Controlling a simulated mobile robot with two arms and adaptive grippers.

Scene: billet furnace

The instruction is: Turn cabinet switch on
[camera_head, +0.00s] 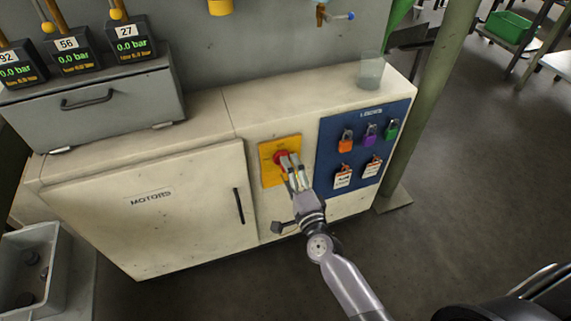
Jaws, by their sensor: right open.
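The cabinet (80,221) is cream-white, with a door marked MOTORS on its left part. Its switch is a red rotary knob (281,156) on a yellow plate (268,176), on the front face right of the door. My right gripper (291,164) is open, with its fingertips at the knob's lower right edge and covering part of it. I cannot tell whether the fingers touch the knob. The knob's exact angle is partly hidden by the fingers. My left gripper is not in view.
A blue lock board (330,140) with several coloured padlocks and tags is right of the switch. A clear cup (370,70) stands on the cabinet top. A grey box (100,110) with gauges sits at the left. A green post (440,100) rises at the right.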

